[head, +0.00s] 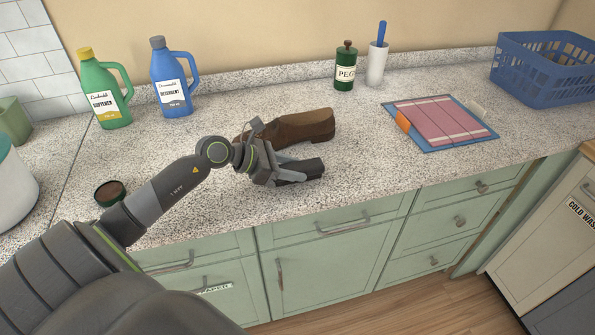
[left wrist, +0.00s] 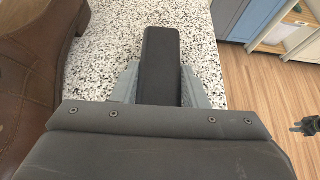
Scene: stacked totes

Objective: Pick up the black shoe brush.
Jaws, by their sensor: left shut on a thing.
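The black shoe brush (left wrist: 161,62) is a dark block between the fingers of my left gripper in the left wrist view. In the head view the brush (head: 308,167) shows near the counter's front edge, in front of the brown shoe (head: 305,127). My left gripper (head: 294,174) is shut on the brush, with a finger along each side of it. I cannot tell whether the brush touches the counter. The shoe also shows at the left of the left wrist view (left wrist: 30,75). My right gripper is not clearly seen in the head view.
A round dark tin (head: 110,192) lies left of my arm. A green bottle (head: 104,92), a blue bottle (head: 171,80), a green PEGS jar (head: 345,68) and a white cup (head: 376,66) stand at the back. A folded pink cloth on a blue board (head: 440,122) and a blue basket (head: 545,70) are right.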

